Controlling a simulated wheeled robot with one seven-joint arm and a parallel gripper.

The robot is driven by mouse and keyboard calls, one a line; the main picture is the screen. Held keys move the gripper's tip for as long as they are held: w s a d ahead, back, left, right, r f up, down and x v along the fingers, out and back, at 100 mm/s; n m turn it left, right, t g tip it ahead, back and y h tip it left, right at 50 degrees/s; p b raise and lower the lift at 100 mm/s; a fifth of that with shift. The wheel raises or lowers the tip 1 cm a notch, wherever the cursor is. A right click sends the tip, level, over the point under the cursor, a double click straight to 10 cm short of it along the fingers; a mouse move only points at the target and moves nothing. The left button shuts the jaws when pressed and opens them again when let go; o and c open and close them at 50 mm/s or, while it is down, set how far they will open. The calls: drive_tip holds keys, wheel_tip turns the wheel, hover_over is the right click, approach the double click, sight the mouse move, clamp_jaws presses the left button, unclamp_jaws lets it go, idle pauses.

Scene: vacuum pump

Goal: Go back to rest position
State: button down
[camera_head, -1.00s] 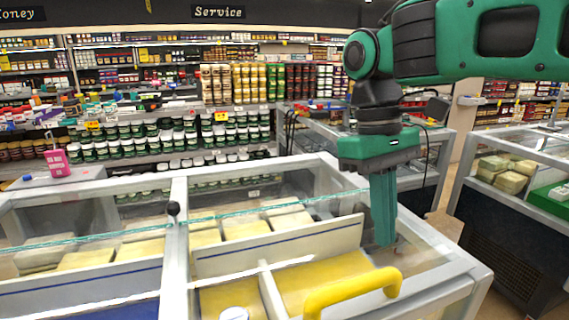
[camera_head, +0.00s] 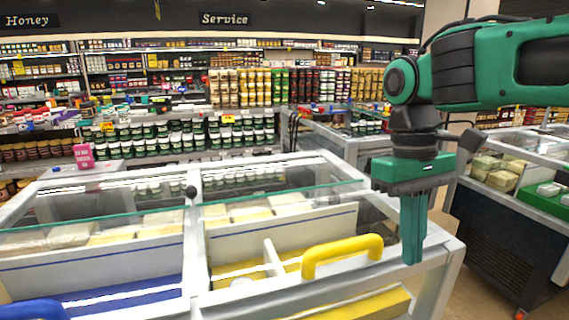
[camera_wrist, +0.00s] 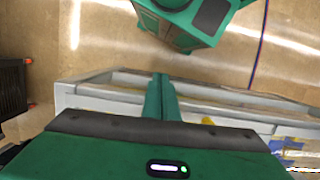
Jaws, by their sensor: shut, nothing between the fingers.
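My gripper (camera_head: 413,258) is green and points straight down in the head view. Its fingers are together with nothing between them. It hangs near the right end of the glass-topped freezer (camera_head: 440,262), by its frame. In the wrist view my gripper (camera_wrist: 161,80) shows its closed fingers over the pale freezer edge (camera_wrist: 100,92). A yellow handle (camera_head: 342,252) stands on the freezer to the left of the fingers, apart from them.
A dark-bodied display case (camera_head: 505,238) with packed goods stands to the right across an aisle. Shelves of jars (camera_head: 195,135) line the back. A pink container (camera_head: 84,156) stands at the far left. Tiled floor (camera_head: 480,292) is clear between the freezer and the case.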

drive_tip(key=s+d+f+m+t, duration=0.1)
drive_tip(key=s+d+f+m, duration=0.4)
drive_tip(key=d, duration=0.5)
drive_tip(key=s+d+f+m+t+y, duration=0.1)
drive_tip(key=s+d+f+m, duration=0.4)
drive_tip(key=d+f, duration=0.4)
drive_tip(key=shift+s+d+f, duration=0.25)
drive_tip(key=shift+s+d, duration=0.25)
drive_tip(key=shift+s, duration=0.15)
